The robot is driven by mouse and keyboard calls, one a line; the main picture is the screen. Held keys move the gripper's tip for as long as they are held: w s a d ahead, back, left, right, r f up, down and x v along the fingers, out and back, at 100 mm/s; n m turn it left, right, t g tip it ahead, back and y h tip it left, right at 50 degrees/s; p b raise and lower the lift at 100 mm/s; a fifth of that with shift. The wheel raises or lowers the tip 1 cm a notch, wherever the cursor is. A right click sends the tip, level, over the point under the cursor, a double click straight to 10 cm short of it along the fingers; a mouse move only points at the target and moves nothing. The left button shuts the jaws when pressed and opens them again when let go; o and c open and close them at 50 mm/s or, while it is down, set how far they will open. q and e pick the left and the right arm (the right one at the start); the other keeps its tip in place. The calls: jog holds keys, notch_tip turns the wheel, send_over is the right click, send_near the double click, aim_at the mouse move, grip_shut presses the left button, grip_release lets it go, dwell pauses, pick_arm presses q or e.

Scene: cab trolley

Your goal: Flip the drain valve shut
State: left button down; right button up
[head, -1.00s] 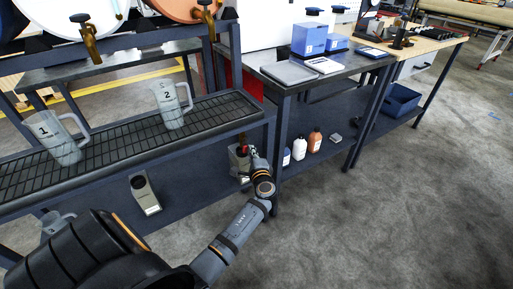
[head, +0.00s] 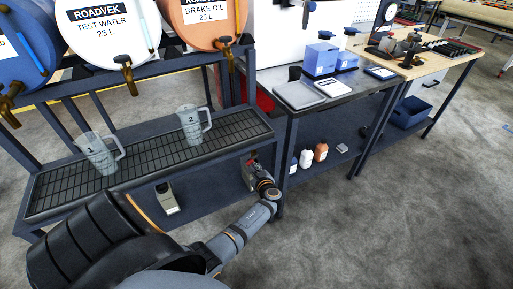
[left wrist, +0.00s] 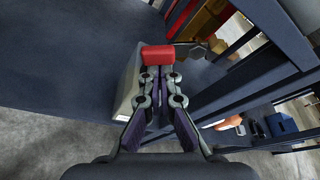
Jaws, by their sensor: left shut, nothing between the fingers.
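A red lever end (left wrist: 158,55), which looks like the drain valve's handle, shows in the left wrist view just beyond my left gripper (left wrist: 160,72). The fingers are shut with nothing between them, and the tips are at or very near the red part; I cannot tell whether they touch. A pale grey box-like unit (left wrist: 127,85) stands beside the fingers. In the head view my left gripper (head: 256,170) reaches the grey unit (head: 247,178) at the right end of the rack's lower shelf, and partly hides the valve. My right gripper is not in view.
The rack's post and rails (left wrist: 258,65) are close to the right of my gripper. Two jugs, 1 (head: 98,153) and 2 (head: 193,125), stand on the grating under the drums. Bottles (head: 306,158) sit on the neighbouring bench's lower shelf. Open floor lies right.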

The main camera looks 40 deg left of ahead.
pick_arm(q)
jog(key=m+p, duration=0.1)
jog(key=r+m+g+p, duration=0.1)
jog(key=shift+s+a+r+y+p, duration=0.15)
jog(key=shift+s+a+y+p, duration=0.05)
jog(key=shift+s+y+p, duration=0.1)
jog(key=shift+f+g, duration=0.25)
jog(key=shift+g, duration=0.05)
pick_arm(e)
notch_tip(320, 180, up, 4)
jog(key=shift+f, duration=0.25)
pick_arm(q)
jog(key=shift+w+d+r, duration=0.3)
jog(key=shift+w+r, duration=0.05)
jog(key=shift+w, duration=0.3)
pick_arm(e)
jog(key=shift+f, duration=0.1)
